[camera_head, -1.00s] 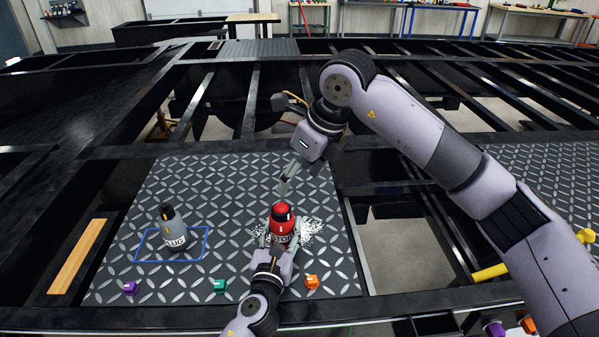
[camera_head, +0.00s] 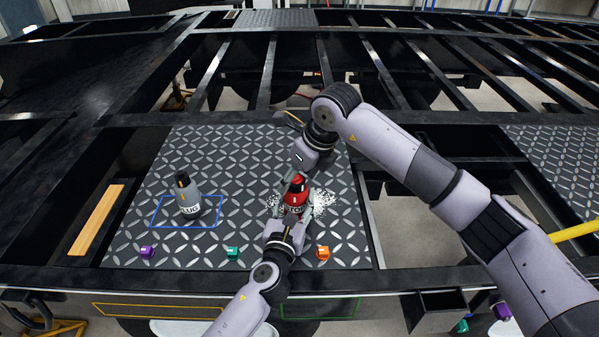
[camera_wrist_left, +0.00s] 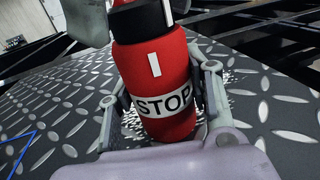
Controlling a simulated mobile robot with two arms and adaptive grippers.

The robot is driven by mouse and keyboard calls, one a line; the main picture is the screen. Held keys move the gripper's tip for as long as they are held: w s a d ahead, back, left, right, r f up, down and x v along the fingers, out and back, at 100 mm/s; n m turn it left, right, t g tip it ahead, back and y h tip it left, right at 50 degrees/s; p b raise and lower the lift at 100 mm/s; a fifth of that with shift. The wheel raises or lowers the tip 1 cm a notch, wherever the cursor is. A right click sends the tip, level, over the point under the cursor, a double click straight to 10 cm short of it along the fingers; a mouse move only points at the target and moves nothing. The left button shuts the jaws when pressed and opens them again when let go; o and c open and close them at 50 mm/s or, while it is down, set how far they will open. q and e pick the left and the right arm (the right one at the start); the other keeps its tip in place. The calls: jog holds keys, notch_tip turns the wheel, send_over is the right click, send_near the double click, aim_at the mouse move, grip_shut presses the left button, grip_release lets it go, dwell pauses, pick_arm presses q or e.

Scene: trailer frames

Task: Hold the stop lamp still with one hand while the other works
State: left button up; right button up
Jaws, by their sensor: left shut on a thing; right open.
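The red stop lamp (camera_head: 297,193), with a black cap and a white STOP band, stands upright on the diamond plate (camera_head: 245,160). My left gripper (camera_head: 291,212) is shut on its lower body from the front; the left wrist view shows a finger on each side of the lamp (camera_wrist_left: 158,75). My right gripper (camera_head: 292,180) is open at the top of the lamp. Grey parts of it show beside the black cap in the left wrist view (camera_wrist_left: 84,20). Whether it touches the cap is hidden.
A grey plug lamp (camera_head: 188,197) stands in a blue outline at left. Purple (camera_head: 147,251), teal (camera_head: 232,252) and orange (camera_head: 323,252) pieces lie along the plate's front edge. A wooden strip (camera_head: 97,218) lies left of the plate. Open frame gaps lie around the plate.

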jog(key=shift+c, duration=0.3)
jog(key=c, duration=1.1)
jog(key=m+t+h, duration=0.1)
jog(key=m, duration=0.5)
jog(key=m+h, duration=0.1)
jog(key=m, duration=0.1)
jog(key=shift+d+t+h, duration=0.1)
jog(key=shift+t+h, duration=0.2)
jog(key=o, duration=1.2)
jog(key=shift+c, duration=0.2)
jog(key=v, duration=1.2)
